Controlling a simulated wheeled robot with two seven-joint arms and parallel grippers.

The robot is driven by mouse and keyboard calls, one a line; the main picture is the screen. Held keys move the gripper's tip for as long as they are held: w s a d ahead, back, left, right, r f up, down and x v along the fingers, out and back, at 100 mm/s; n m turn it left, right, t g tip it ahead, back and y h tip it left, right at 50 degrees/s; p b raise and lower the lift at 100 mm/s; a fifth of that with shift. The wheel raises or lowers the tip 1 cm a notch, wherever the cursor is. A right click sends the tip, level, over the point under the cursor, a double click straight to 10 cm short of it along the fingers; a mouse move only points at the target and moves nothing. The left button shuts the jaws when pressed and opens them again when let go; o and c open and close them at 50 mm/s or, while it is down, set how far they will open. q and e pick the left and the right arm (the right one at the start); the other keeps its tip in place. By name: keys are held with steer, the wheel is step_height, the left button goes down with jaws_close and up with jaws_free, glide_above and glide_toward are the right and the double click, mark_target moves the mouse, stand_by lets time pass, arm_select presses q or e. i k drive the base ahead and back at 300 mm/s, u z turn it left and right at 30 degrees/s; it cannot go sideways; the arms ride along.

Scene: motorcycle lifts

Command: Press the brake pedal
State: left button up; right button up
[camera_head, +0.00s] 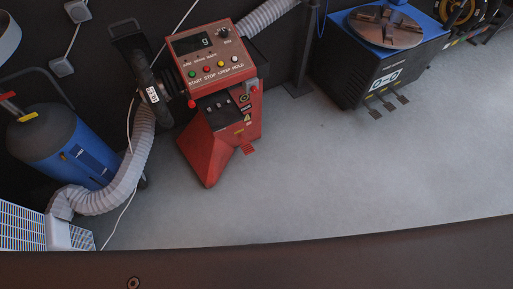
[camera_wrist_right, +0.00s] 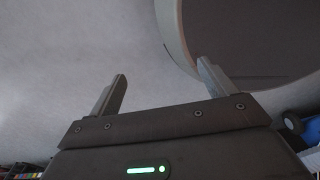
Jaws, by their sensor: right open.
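A red wheel-balancing machine (camera_head: 219,115) stands on the grey floor in the head view, left of centre. A small red pedal (camera_head: 248,149) sticks out low at its right side, near the floor. No label on the pedal is readable. My right gripper (camera_wrist_right: 162,72) shows only in the right wrist view. Its two fingers are wide apart with nothing between them, and the pedal is not in that view. Neither gripper is in the head view.
A blue-topped dark machine (camera_head: 348,75) with several dark floor pedals (camera_head: 388,105) stands at the upper right. A blue tank (camera_head: 78,158) and a ribbed grey hose (camera_head: 128,170) are at left. The floor (camera_head: 320,180) in the middle and right is clear.

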mark_target(248, 149)
steer(key=z, duration=0.4)
steer(key=i, duration=1.1)
steer(key=u, duration=0.15)
